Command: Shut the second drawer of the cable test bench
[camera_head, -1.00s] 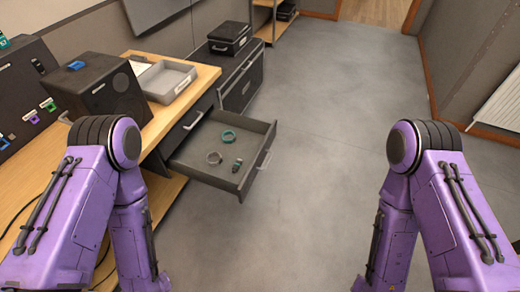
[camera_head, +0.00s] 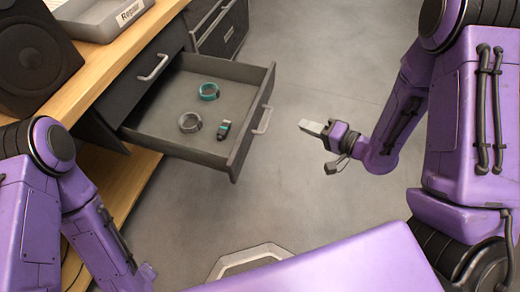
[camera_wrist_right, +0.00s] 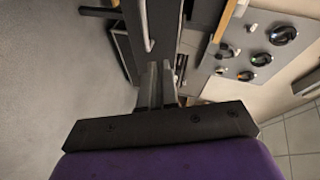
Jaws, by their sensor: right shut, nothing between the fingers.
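The open drawer (camera_head: 238,150) of the cable test bench sticks out to the right, below a shut drawer front (camera_head: 140,78). It has a dark front with a silver handle (camera_head: 263,120). A teal ring (camera_head: 209,91), a grey ring (camera_head: 190,122) and a small black and teal item (camera_head: 222,130) lie inside. My right gripper (camera_head: 310,126) is shut and empty, out from the drawer's front, apart from the handle in the head view. In the right wrist view its shut fingers (camera_wrist_right: 156,84) point toward the drawer front and handle (camera_wrist_right: 148,28). My left gripper is not in view.
The wooden bench top (camera_head: 105,60) holds a black speaker (camera_head: 30,55) and a grey tray (camera_head: 100,18). A dark case or cabinet (camera_head: 218,22) stands beyond the drawer. The grey floor (camera_head: 330,60) right of the drawer is clear.

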